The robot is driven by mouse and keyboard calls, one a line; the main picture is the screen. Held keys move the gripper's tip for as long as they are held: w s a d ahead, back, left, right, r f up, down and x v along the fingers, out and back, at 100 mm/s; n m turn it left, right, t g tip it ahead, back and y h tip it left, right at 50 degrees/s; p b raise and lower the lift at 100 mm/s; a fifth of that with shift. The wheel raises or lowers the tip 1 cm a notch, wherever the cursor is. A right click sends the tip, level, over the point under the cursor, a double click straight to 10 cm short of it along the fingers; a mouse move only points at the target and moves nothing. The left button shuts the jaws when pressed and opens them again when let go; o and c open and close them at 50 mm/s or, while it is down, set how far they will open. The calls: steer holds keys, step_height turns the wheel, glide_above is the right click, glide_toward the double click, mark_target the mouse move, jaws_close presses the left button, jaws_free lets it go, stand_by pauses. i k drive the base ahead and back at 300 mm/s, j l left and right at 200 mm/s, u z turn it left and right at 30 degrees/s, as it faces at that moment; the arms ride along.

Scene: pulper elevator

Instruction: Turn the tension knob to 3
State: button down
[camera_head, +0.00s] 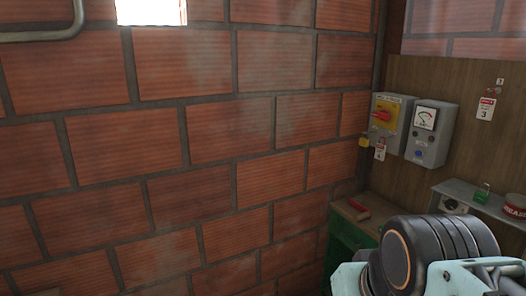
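No knob can be surely identified as the tension knob. A small round dark fitting (452,206) sits on the front of a grey metal box at the right; it is too small to read any numbers on it. A grey box with a dial gauge (425,118) hangs on the wooden panel above. Parts of my arm, a black round joint and pale blue-green links, fill the lower right. The fingertips of my gripper do not show, and the arm hides what is behind it.
A green padlock (482,193) and a red-and-white round item (515,206) are at right. A brick wall (190,140) fills the left.

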mark_target(451, 205)
steer(key=z, duration=1.05)
